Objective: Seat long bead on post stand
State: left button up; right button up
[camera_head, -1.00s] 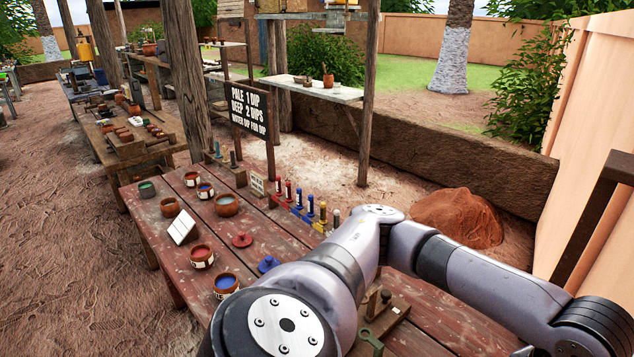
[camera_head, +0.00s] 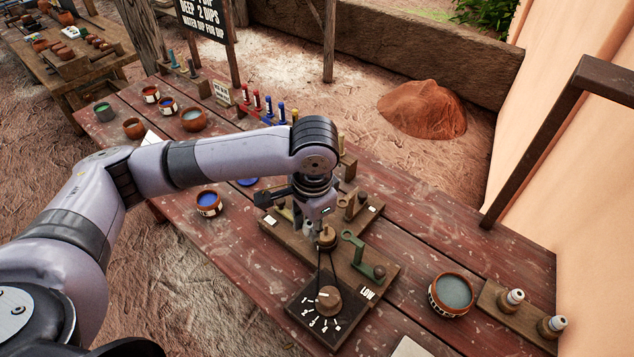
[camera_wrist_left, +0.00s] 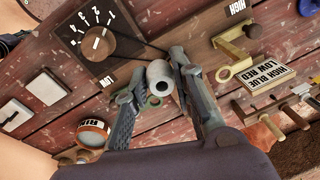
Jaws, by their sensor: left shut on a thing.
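My left gripper (camera_head: 308,226) points down over the wooden fixture in the middle of the table. In the left wrist view its two fingers (camera_wrist_left: 160,98) are shut on a pale grey, hollow cylindrical bead (camera_wrist_left: 164,78), whose open end shows. In the head view the bead is mostly hidden by the gripper. A wooden stand (camera_head: 508,318) with two upright posts carrying white-topped pieces stands at the right table end. I cannot tell which stand is the post stand. My right gripper is not in view.
A dial board (camera_head: 327,318) marked LOW and a green bracket (camera_head: 365,258) stand close to the gripper. A clay bowl of grey liquid (camera_head: 452,294) is to the right. A blue paint pot (camera_head: 208,203) is left. Red and blue pegs (camera_head: 262,102) line the back edge.

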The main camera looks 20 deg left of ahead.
pick_arm(q)
jog(key=w+m+p, duration=0.2)
jog(key=m, duration=0.2)
jog(key=w+f+m+p, duration=0.1)
jog(key=w+m+p, duration=0.2)
jog(key=w+d+m+p, duration=0.1)
jog(key=w+m+p, duration=0.1)
jog(key=m, duration=0.2)
jog(key=shift+w+f+m+h+p, duration=0.15)
jog(key=shift+f+m+h+p, duration=0.15)
jog(key=shift+h, duration=0.1)
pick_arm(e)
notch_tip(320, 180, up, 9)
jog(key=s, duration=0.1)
pick_arm(q)
jog(key=shift+f, duration=0.3)
notch_tip(320, 180, down, 4)
jog(key=b, duration=0.5)
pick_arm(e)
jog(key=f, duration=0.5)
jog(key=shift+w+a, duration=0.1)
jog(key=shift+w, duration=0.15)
pick_arm(q)
jog(key=shift+r, duration=0.15)
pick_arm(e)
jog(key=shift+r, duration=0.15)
pick_arm(q)
jog(key=shift+p, duration=0.3)
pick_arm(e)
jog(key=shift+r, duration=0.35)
